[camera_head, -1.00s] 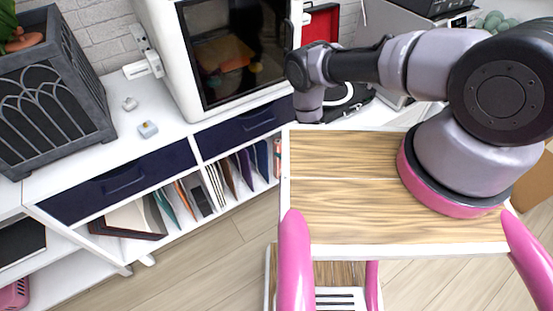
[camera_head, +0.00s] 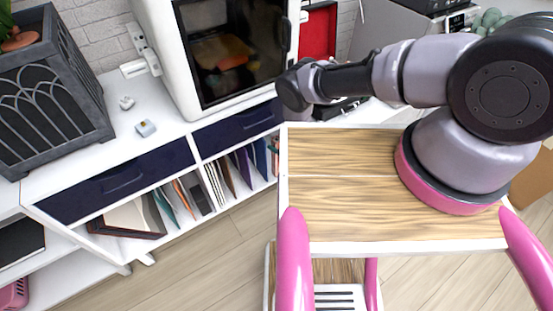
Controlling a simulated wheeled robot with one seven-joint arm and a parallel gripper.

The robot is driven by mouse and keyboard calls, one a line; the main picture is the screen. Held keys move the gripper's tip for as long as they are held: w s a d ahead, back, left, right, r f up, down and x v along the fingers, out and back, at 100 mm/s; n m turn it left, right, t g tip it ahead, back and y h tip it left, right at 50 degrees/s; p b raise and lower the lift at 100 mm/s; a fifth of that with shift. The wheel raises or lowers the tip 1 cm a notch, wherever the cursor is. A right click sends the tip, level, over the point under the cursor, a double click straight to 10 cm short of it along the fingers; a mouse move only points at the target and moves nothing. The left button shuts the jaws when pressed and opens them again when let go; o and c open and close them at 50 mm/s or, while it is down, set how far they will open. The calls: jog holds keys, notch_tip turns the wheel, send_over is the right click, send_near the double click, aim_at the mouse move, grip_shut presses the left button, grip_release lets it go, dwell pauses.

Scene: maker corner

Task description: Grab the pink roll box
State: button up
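I cannot make out a pink roll box for certain. A small pink item with slots (camera_head: 14,295) is cut off by the picture's lower left corner. A small pinkish thing (camera_head: 275,158) shows at the right end of the shelf row, partly hidden by my tray's edge. My arm reaches left across the picture toward the printer-like machine. Its wrist is near the machine's right edge, and the fingers of my gripper do not show.
A white cabinet (camera_head: 70,178) with dark drawers and folders runs along the wall. On it stand a white machine with a dark door (camera_head: 235,55), a grey planter (camera_head: 50,100) and two small pieces. A red panel (camera_head: 317,32) stands behind my wrist. The floor (camera_head: 200,262) in front is clear.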

grip_shut()
dwell(1.2)
